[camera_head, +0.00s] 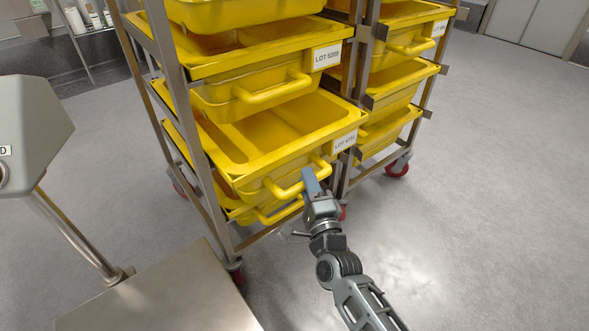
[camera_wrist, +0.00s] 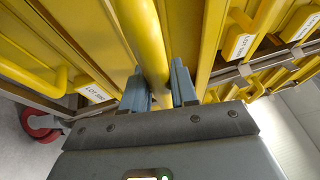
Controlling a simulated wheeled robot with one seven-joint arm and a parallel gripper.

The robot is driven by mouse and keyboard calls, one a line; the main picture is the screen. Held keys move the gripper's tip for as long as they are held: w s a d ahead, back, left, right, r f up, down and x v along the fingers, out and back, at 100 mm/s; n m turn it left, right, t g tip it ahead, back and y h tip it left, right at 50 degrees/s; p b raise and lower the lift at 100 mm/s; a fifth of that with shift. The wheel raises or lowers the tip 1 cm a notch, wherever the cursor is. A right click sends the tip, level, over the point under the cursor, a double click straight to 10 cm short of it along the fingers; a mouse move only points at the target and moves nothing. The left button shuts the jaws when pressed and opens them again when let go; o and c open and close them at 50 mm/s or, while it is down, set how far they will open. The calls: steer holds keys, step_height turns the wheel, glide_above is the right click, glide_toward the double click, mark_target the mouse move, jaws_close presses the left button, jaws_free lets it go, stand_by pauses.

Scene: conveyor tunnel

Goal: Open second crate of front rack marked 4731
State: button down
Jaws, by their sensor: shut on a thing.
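In the head view, the front rack (camera_head: 169,55) holds a stack of yellow crates. The second crate from the bottom (camera_head: 292,157) has a small label (camera_head: 344,141) that seems to read LOT 47-something; the last digits are blurred. This crate stands out past the rack posts, and much of its empty inside shows. My gripper (camera_head: 314,182) is at the right part of its front handle (camera_head: 284,191). In the wrist view, the two blue-grey fingers (camera_wrist: 160,88) are on either side of the yellow handle bar (camera_wrist: 148,40), shut on it.
A crate marked LOT 5209 (camera_head: 255,92) sits just above. Another crate (camera_head: 270,212) is below. A second rack with yellow crates (camera_head: 398,85) stands behind at right. A steel platform (camera_head: 165,295) is near at lower left. Floor at right (camera_head: 490,200) is clear.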

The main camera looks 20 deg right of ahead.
steer(key=s+d, duration=0.2)
steer(key=s, duration=0.6)
steer(key=s+d+b, duration=0.1)
steer(key=s+d, duration=0.1)
steer(key=s, duration=0.7)
steer(key=shift+d, duration=0.25)
steer(key=shift+f, duration=0.1)
steer(key=c, duration=1)
jaws_free()
steer(key=shift+o, duration=0.2)
steer(key=p+v, duration=0.1)
steer(key=v, duration=0.6)
steer(key=shift+s, duration=0.4)
